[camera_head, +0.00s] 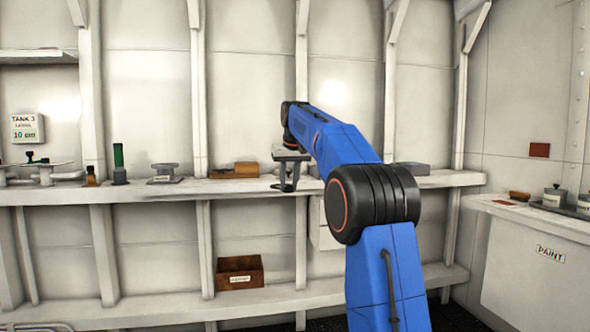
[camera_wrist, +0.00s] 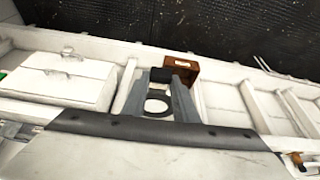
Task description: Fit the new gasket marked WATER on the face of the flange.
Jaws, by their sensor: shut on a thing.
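My gripper (camera_head: 286,183) points down just in front of the wall shelf, right of the orange-brown block. In the wrist view my gripper (camera_wrist: 160,80) is shut on a dark ring-shaped gasket (camera_wrist: 157,95), with pale surface visible through its hole. No WATER mark can be read on it. A grey round-topped piece on a base (camera_head: 164,171), flange-like, stands on the shelf left of my gripper. Grey pipework with flat round plates (camera_head: 43,172) stands farther left. I cannot tell which of these is the task's flange.
A brown open box (camera_head: 240,273) stands on the lower ledge. A PAINT bench (camera_head: 530,232) is at right.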

